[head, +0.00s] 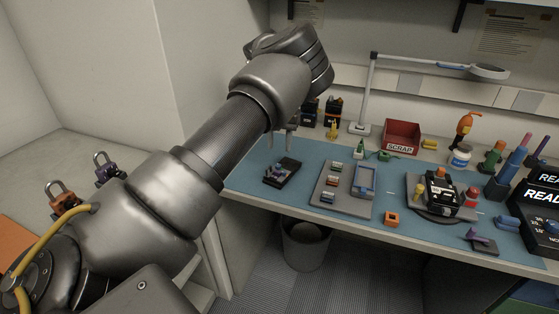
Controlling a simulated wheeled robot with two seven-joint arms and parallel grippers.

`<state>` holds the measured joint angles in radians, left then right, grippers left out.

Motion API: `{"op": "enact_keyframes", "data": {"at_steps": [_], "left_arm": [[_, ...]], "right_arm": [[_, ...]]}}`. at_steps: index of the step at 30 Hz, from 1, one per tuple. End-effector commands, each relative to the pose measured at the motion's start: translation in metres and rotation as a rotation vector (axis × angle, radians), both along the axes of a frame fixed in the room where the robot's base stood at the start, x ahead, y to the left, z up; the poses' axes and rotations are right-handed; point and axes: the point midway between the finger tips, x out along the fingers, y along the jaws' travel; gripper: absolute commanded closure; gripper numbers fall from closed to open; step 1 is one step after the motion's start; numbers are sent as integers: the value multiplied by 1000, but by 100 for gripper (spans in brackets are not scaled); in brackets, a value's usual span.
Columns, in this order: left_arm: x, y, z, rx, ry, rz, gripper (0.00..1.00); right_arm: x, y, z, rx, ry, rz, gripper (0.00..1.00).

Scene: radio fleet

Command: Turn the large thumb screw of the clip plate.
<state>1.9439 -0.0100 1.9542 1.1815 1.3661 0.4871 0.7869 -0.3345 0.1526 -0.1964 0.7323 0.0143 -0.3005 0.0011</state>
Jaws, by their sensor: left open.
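A small dark plate (287,165) lies on the blue mat at its left end, with purple and grey parts on it. It looks like the clip plate, but the thumb screw on it is too small to make out. My left arm reaches across the picture from the lower left. My left gripper (282,146) points down behind the forearm, above and just beyond the dark plate. Its fingers are apart, with nothing visible between them, and its upper part is hidden by my arm. My right gripper is out of view.
A grey tray (318,203) with small blocks and a blue bin lies right of the plate. A radio (440,190) stands on a round base farther right. A red SCRAP box (402,137) and a lamp (360,129) stand behind. A waste bin (305,250) is below the bench edge.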

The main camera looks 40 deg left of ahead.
Motion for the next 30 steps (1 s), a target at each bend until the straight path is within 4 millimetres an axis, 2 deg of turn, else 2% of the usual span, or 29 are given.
{"op": "enact_keyframes", "data": {"at_steps": [3,10,15,23,30], "left_arm": [[-2,1,-24,0,4,3,59],[-2,2,-56,0,1,4,59],[-2,3,-66,1,0,4,59],[-2,3,-68,1,0,4,59],[-2,3,-68,1,0,4,88]], "right_arm": [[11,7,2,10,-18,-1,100],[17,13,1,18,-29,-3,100],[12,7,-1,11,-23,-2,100],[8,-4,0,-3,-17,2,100],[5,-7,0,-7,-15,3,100]]}}
